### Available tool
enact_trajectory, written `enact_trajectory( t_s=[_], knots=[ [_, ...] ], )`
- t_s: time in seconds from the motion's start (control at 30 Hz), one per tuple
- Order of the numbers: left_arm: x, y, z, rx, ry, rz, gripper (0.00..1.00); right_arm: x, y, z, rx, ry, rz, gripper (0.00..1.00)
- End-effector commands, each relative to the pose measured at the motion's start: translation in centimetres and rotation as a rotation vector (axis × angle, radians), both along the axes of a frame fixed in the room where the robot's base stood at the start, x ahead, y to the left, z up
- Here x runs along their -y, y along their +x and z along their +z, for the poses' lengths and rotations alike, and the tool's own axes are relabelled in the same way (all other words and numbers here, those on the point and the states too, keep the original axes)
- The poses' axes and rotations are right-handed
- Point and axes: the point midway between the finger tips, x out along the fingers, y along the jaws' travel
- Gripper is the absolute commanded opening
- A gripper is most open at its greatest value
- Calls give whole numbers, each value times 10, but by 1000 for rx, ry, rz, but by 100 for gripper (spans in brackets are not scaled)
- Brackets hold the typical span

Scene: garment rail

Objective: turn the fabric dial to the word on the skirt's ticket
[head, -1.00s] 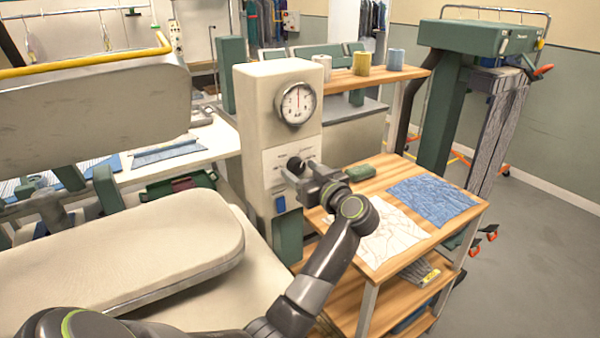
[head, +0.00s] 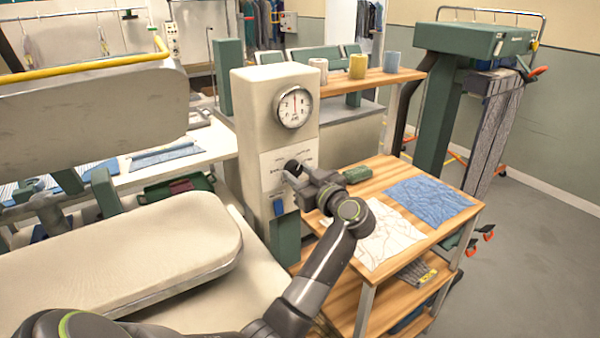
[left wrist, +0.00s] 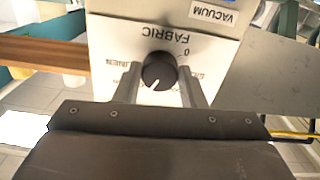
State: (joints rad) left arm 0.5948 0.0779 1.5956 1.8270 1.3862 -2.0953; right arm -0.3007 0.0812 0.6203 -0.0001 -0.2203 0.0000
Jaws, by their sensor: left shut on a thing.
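The fabric dial (left wrist: 158,72) is a round black knob with a white pointer line on the press column's pale panel. In the left wrist view it sits between my left fingers; the lettering is upside down, and the line points toward the picture's lower left. "FABRIC" and "LINEN" are legible; the word on the other side is not. My left gripper (head: 290,178) is shut on the dial in the head view, its fingers partly covering the panel. I cannot make out the skirt's ticket or be sure which garment is the skirt. My right gripper is not in view.
A round gauge (head: 294,107) sits above the panel. A wooden cart (head: 398,180) to the right holds blue cloth (head: 432,200) and white patterned cloth (head: 385,238). Several cups stand on a shelf behind. A padded pressing board (head: 150,245) lies at front left, and a blue switch (head: 278,207) sits below the dial.

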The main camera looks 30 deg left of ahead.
Motion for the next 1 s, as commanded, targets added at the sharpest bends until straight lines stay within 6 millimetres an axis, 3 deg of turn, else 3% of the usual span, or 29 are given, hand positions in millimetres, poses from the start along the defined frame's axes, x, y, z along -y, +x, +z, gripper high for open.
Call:
enact_trajectory(
  t_s=[0.5,1.0],
  knots=[
    [0,1,2,405,-168,1,14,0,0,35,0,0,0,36],
    [1,2,1,846,-350,0,14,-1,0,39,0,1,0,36]
  ],
)
